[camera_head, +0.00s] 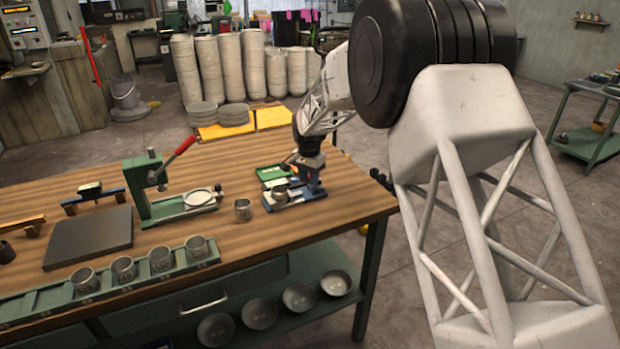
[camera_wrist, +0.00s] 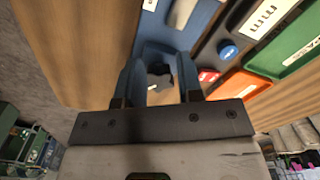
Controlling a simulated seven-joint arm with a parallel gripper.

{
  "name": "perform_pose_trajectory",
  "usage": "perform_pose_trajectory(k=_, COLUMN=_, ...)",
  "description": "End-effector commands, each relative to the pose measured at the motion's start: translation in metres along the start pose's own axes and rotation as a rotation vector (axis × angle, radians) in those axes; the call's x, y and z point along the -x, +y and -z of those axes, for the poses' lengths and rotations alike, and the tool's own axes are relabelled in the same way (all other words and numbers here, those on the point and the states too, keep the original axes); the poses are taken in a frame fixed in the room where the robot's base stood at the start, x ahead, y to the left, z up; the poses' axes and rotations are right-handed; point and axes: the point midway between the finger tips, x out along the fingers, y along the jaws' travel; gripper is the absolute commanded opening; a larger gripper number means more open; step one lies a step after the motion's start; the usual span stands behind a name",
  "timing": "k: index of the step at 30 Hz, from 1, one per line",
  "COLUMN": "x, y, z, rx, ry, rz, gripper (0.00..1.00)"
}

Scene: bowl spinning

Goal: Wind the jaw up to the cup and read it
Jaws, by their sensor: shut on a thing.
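A blue measuring gauge (camera_head: 308,201) sits near the right end of the wooden bench, with a metal cup (camera_head: 280,191) on it. My gripper (camera_head: 314,184) is down at the gauge's right end. In the wrist view its two blue-grey fingers are either side of a small dark knob (camera_wrist: 160,80) and shut on it. The gauge's blue body (camera_wrist: 158,28) and its dark panel with an "mm" label (camera_wrist: 264,18) and a blue button (camera_wrist: 228,52) show ahead. No reading is legible. The gap between jaw and cup cannot be made out.
Another cup (camera_head: 243,209) stands just left of the gauge. A green rack (camera_head: 50,298) holds several cups along the front. A green press (camera_head: 150,190) with a red lever stands further left. A green tray marked PASS (camera_wrist: 297,45) and an orange tray (camera_wrist: 240,86) lie beside the gauge.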

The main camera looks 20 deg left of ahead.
Motion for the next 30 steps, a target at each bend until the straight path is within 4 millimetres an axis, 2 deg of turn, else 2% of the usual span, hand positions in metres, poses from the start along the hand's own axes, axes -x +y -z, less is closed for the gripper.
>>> perform_pose_trajectory(k=1, x=-0.021, y=0.002, z=-0.004, rx=0.002, ry=-0.015, rz=-0.014, gripper=0.06)
perform_pose_trajectory(k=17, x=-0.021, y=0.0, z=-0.005, rx=0.003, ry=-0.016, rz=-0.015, gripper=0.01)
perform_pose_trajectory(k=30, x=-0.021, y=-0.003, z=-0.015, rx=0.004, ry=-0.019, rz=-0.016, gripper=0.0)
